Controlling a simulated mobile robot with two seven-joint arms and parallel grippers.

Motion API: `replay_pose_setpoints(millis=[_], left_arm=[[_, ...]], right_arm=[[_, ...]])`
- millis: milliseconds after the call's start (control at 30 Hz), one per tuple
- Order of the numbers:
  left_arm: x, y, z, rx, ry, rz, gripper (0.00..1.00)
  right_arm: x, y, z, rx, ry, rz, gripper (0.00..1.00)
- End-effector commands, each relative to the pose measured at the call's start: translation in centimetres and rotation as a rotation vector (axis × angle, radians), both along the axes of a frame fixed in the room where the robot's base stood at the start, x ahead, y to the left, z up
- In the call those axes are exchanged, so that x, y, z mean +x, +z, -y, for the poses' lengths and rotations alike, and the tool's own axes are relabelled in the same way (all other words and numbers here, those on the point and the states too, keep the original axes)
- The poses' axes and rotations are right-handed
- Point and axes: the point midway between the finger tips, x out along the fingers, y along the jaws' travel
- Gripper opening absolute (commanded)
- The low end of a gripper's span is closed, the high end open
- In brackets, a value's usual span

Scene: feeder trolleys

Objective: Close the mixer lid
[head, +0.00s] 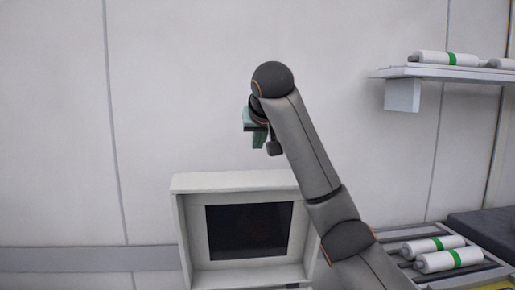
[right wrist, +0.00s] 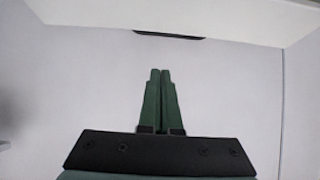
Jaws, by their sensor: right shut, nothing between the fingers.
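The mixer's white boxy lid (head: 195,225), with a dark rectangular window (head: 248,231), shows at the bottom middle of the head view. It appears raised, with its inner side and side walls facing me; the mixer body below is out of view. My right gripper (head: 259,138) is above the lid's top edge, apart from it, its green fingers partly hidden by my arm. In the right wrist view the fingers (right wrist: 160,72) are together and empty. A white panel (right wrist: 230,20) with a dark strip lies ahead of them, probably the lid. My left gripper is not in view.
A wall shelf (head: 440,73) with white, green-banded cylinders (head: 445,58) is at the upper right. A roller rack (head: 470,268) with more such cylinders (head: 448,260) is at the lower right. A plain pale wall (head: 180,90) stands behind; the space left of my arm is clear.

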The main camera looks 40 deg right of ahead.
Motion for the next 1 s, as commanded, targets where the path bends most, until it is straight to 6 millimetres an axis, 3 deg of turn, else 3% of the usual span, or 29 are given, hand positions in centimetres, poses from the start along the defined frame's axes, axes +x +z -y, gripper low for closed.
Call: replay_pose_setpoints(millis=[400, 700, 1000], left_arm=[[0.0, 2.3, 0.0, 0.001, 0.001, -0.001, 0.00], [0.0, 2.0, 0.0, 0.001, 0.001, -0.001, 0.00], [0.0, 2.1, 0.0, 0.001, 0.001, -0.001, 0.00]], right_arm=[[6.0, -5.2, 3.9, 0.002, -0.005, -0.007, 0.00], [3.3, -5.9, 2.1, 0.000, 0.001, -0.001, 0.00], [2.5, -6.1, 1.6, 0.001, -0.001, -0.001, 0.00]])
